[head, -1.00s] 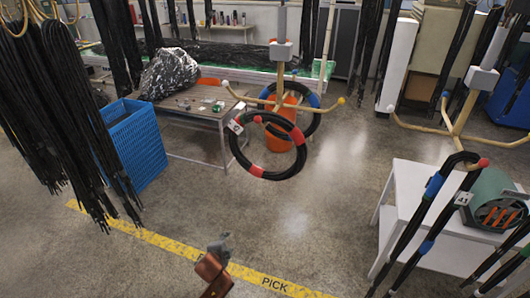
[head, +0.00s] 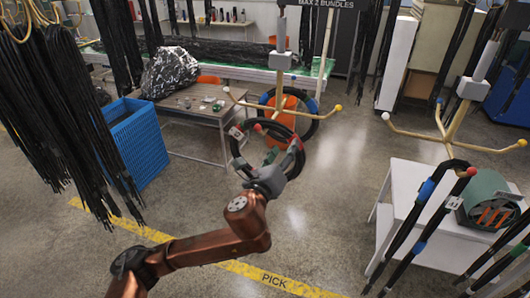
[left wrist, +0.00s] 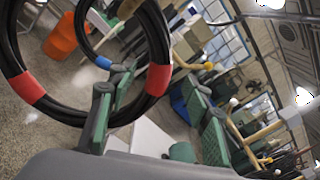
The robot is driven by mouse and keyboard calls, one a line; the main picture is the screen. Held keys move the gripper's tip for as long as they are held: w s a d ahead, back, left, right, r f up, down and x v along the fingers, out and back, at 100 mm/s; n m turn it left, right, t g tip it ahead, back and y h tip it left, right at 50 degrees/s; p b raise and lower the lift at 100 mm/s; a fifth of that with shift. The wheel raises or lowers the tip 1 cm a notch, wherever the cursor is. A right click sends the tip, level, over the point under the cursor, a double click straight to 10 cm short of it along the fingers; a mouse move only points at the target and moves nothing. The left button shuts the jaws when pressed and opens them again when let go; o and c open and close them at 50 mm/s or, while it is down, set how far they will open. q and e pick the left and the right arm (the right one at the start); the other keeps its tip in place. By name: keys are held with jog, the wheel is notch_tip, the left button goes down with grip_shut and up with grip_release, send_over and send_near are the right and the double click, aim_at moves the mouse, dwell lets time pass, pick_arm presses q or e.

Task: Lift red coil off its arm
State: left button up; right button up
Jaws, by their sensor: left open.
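The red coil (head: 236,152) is a black hose ring with red bands, hanging from the front arm of the middle hanger (head: 279,104). My left gripper (head: 284,158) is open at the coil's right side. In the left wrist view, the coil (left wrist: 88,118) fills the left part, and one red band shows between the spread fingers (left wrist: 160,84). I cannot tell whether the fingers touch it. In the head view, the gripper hides the coil's lower right part. My right gripper is not in view.
A blue-banded coil (head: 311,124) hangs just behind, near an orange bin (head: 277,132). A second hanger (head: 447,138) with long hoses stands right, by a white table (head: 386,212). Hose bundles and a blue crate (head: 140,148) are at left. The central floor is clear.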

aim_at(290, 141)
pick_arm(q)
jog(key=p+x, duration=0.2)
jog(key=x, duration=0.4)
jog(key=shift+w+d+f, duration=0.25)
jog(key=shift+w, duration=0.15)
jog(key=shift+s, duration=0.1)
jog(key=shift+c, duration=0.3)
jog(key=c, duration=1.1)
grip_shut()
